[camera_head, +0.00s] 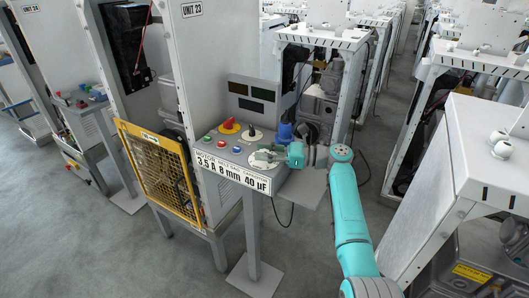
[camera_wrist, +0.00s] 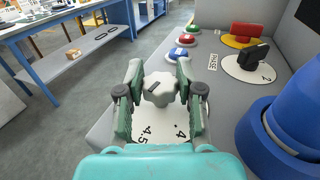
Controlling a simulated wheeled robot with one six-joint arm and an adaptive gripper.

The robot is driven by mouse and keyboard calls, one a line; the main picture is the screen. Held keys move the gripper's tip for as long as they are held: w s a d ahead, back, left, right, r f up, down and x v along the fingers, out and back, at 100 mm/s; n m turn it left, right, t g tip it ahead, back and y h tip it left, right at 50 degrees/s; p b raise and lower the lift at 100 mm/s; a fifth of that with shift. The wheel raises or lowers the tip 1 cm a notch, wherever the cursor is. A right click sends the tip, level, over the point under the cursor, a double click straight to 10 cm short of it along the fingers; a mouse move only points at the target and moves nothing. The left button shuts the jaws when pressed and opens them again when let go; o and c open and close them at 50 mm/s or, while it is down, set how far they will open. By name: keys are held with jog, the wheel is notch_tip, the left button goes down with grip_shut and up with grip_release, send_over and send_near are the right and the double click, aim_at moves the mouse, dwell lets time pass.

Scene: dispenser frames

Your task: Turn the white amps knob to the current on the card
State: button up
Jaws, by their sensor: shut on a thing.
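The white amps knob (camera_wrist: 158,90) sits between the two green fingers of my gripper (camera_wrist: 159,78) in the wrist view, and the gripper is shut on it. A short dark line marks the knob's top. Its white dial (camera_wrist: 150,133) shows 4.5 and 4 on the side nearest the wrist camera; the rest is covered by the knob and fingers. In the head view my gripper (camera_head: 268,153) is over the dial at the console's front right, where the knob is hard to make out. The card (camera_head: 232,175) on the console's front reads 3.5 A, 8 mm, 40 µF.
Beyond are a black selector (camera_wrist: 252,57), a red switch (camera_wrist: 247,31) on yellow, and red, green and blue buttons. A yellow mesh guard (camera_head: 160,168) stands left of the console.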

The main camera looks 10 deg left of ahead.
jog(key=shift+f, duration=0.1)
jog(key=o, duration=1.2)
jog(key=d, duration=1.2)
jog(key=shift+w, duration=0.1)
